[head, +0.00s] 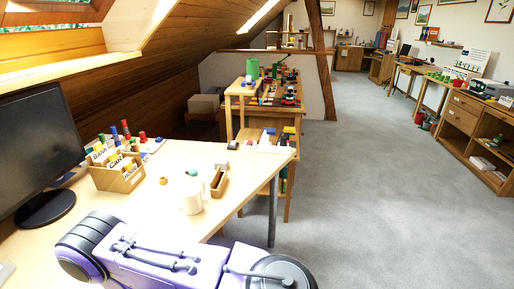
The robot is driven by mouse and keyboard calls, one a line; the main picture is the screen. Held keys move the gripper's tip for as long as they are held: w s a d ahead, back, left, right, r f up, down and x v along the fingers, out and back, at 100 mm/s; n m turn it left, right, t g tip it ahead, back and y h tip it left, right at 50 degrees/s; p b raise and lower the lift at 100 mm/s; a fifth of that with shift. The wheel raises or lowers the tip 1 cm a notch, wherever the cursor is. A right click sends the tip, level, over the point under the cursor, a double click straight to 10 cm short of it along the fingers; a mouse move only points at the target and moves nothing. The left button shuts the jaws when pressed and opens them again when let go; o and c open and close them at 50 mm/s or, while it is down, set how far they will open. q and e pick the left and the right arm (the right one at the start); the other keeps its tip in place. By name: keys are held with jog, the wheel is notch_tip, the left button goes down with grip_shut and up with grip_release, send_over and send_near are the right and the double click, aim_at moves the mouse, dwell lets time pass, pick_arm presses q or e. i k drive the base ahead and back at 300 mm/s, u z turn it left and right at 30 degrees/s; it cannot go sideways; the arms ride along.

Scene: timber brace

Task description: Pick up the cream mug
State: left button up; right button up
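The cream mug (190,197) stands upright on the light wooden desk (222,158), near the desk's front edge. Just behind and right of it is a small open wooden box (219,183). A purple link of my own arm crosses the bottom of the head view, in front of the desk and below the mug in the picture. Neither of my grippers shows in this view. The mug's handle is hard to make out.
A card box (118,172) with labelled dividers stands left of the mug, and a monitor (38,145) further left. Small coloured items lie behind. A shelf table (262,110) with toys stands beyond the desk. Grey carpet (380,200) is clear to the right.

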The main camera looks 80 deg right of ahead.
aim_at(191, 194)
jog(key=z, duration=2.2)
